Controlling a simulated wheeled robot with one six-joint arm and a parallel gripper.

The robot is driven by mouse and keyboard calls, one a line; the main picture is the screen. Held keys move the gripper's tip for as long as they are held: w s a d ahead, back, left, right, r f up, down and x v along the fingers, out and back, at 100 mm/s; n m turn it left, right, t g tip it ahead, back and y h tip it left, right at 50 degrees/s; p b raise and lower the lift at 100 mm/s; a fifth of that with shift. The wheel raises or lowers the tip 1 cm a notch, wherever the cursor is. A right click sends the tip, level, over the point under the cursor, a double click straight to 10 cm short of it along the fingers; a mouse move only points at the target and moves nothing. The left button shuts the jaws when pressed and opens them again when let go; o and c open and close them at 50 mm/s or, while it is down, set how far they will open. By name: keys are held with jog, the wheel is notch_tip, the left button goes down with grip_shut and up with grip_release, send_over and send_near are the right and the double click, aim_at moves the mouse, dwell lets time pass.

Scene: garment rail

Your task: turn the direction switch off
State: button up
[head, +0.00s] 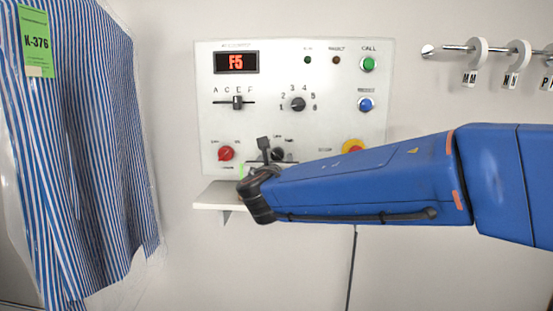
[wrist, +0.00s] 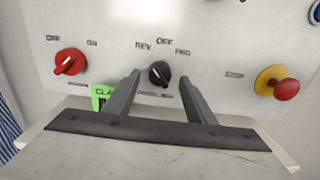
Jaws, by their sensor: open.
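The direction switch is a black knob (wrist: 160,74) on the white panel, with REV, OFF and FWD labels around it. It also shows in the head view (head: 278,154), partly covered by my gripper. Which label its pointer faces is too small to tell. My gripper (wrist: 158,79) is open and empty. Its two dark fingers reach toward the panel, and in the wrist view the knob appears between their tips. Whether a finger touches it I cannot tell. In the head view my gripper (head: 266,148) is at the panel's lower part.
A red OFF/ON knob (wrist: 70,62) is left of the black knob. A red stop button (wrist: 285,88) on a yellow base is at the right. A shelf (head: 213,196) and a green tag (wrist: 99,97) lie below. A striped shirt (head: 85,150) hangs at the left.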

jog(key=shift+w, duration=1.05)
jog(key=c, duration=1)
jog(key=shift+c, duration=0.2)
jog(key=shift+m, duration=0.3)
jog(key=m, duration=0.3)
jog(key=shift+m, duration=2)
